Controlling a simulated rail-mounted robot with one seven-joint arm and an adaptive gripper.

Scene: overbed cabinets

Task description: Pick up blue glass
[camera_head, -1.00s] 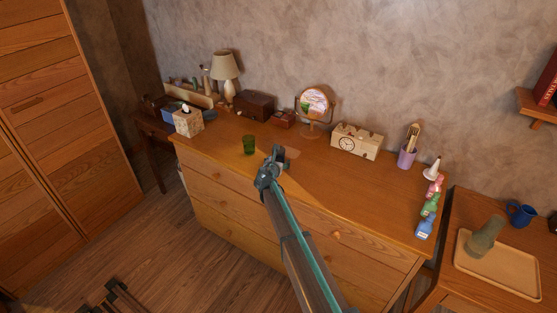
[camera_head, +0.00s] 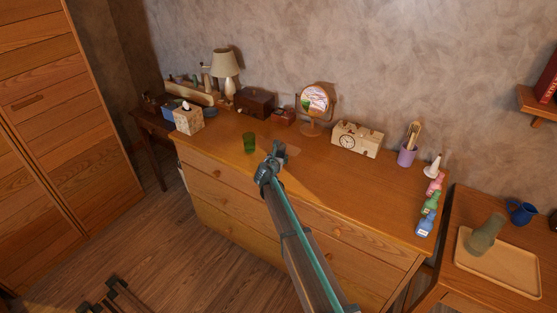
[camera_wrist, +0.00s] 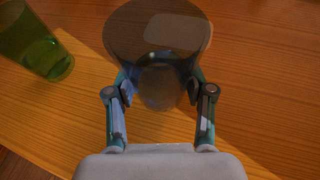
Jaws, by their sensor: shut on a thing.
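The blue glass (camera_wrist: 150,35) is see-through and dark bluish-grey. In the wrist view it is at the top middle, between the two fingers of my gripper (camera_wrist: 158,92), which is shut on its sides. In the head view my gripper (camera_head: 274,160) is over the front middle of the dresser top, and the held glass is hard to make out there. I cannot tell whether its base is touching the wood. A green glass (camera_head: 249,143) stands upright to the left of my gripper; it also shows at upper left in the wrist view (camera_wrist: 38,45).
The dresser top (camera_head: 340,185) carries a tissue box (camera_head: 188,121), a round mirror (camera_head: 315,100), a clock (camera_head: 356,140), a purple pen cup (camera_head: 407,155) and small bottles (camera_head: 430,203) along its right edge. A tray (camera_head: 510,270) lies on the right-hand table. Wood around my gripper is mostly clear.

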